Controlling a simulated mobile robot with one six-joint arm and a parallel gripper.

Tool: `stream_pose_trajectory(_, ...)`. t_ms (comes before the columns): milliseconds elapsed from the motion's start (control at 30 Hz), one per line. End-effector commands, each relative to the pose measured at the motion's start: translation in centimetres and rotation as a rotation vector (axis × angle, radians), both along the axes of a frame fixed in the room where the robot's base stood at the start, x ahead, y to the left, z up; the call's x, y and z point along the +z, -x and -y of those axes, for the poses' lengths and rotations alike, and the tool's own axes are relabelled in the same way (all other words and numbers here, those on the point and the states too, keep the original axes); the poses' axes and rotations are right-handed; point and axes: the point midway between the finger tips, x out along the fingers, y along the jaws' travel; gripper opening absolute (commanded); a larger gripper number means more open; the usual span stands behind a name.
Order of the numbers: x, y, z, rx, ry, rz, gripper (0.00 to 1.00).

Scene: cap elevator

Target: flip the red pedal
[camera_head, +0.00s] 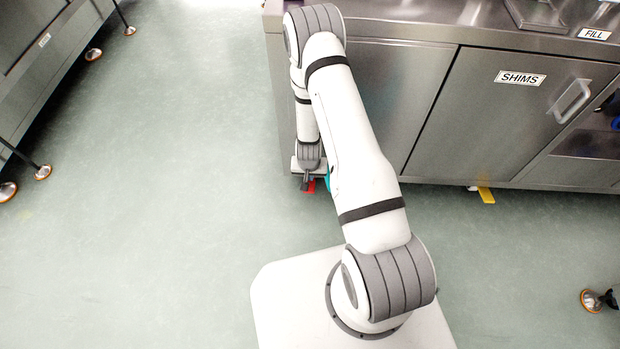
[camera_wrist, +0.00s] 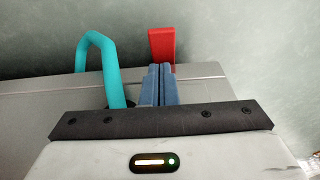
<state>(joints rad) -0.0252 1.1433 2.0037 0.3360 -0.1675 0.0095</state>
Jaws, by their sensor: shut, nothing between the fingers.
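The red pedal (camera_head: 311,186) sticks out low at the foot of the steel cabinet, near the floor, partly hidden by my arm's end in the head view. In the wrist view the red pedal (camera_wrist: 162,45) shows just past the fingertips. My gripper (camera_wrist: 161,67) has its two blue-grey fingers together with nothing between them. The fingertips overlap the pedal's lower end in that view; I cannot tell whether they touch it. In the head view my gripper (camera_head: 306,184) is small and dark, down beside the pedal.
A teal bent handle (camera_wrist: 97,45) stands left of my fingers in the wrist view. A yellow pedal (camera_head: 486,195) sits under the cabinet door labelled SHIMS (camera_head: 520,78). The green floor (camera_head: 180,130) to the left is clear. An orange-rimmed foot (camera_head: 597,299) stands at right.

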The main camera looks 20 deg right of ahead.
Motion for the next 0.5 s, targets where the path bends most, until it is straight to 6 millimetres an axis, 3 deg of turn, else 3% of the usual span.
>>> stream_pose_trajectory(33,-1.4,-0.1,0.0,0.000,0.000,-0.002,0.00)
stream_pose_trajectory(200,-4.6,-0.6,0.2,0.001,0.001,-0.001,0.00)
stream_pose_trajectory(500,-7.9,-1.2,0.3,0.002,0.001,-0.001,0.00)
